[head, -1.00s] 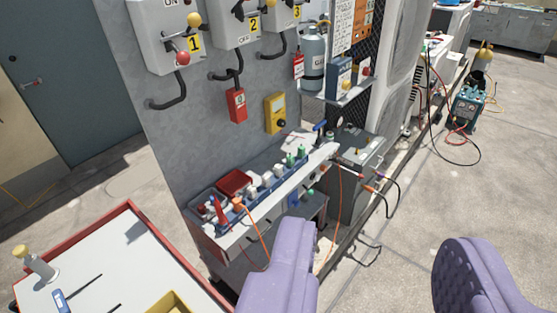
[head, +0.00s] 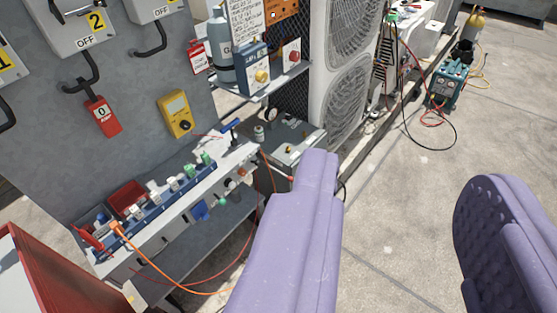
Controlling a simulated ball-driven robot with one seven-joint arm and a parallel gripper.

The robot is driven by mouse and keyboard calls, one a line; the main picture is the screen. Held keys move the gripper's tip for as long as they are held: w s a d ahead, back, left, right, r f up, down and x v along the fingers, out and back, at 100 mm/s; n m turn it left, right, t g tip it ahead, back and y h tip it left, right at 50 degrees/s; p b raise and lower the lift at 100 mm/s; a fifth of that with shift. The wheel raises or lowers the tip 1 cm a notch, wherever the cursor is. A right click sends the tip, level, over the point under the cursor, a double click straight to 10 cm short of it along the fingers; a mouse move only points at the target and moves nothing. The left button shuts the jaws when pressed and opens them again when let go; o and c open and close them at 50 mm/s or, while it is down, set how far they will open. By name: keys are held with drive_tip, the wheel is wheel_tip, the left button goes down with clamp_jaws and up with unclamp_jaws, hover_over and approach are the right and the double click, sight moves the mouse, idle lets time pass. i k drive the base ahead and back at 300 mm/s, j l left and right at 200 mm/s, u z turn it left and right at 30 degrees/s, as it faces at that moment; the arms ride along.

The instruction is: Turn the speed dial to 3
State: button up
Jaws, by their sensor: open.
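I cannot tell for certain which control is the speed dial. A blue box (head: 247,71) with a pale yellow round knob (head: 262,76) stands on the wall shelf, its lettering too small to read. Beside it is a grey box with a red knob (head: 293,57). A yellow meter (head: 175,114) with a dark dial hangs on the grey panel to the left. My gripper (head: 408,175) is open, with its two purple fingers wide apart and nothing between them. It is in the foreground, below and right of these controls, apart from them. The left finger hides part of the bench's right end.
A bench strip (head: 160,225) with small bottles, tools and hanging cables runs below the panel. A red-sided cart (head: 60,270) is at lower left. A large white condenser (head: 345,100) stands behind the shelf. Open concrete floor (head: 400,235) lies to the right.

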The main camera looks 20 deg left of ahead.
sight(241, 172)
drive_tip(key=i+z, duration=0.1)
drive_tip(key=i, duration=0.45)
drive_tip(key=i+j, duration=0.2)
drive_tip(key=i, duration=0.3)
drive_tip(key=i+j, duration=0.25)
drive_tip(key=i+j+z, duration=0.1)
drive_tip(key=i+j, duration=0.15)
drive_tip(key=j, duration=0.25)
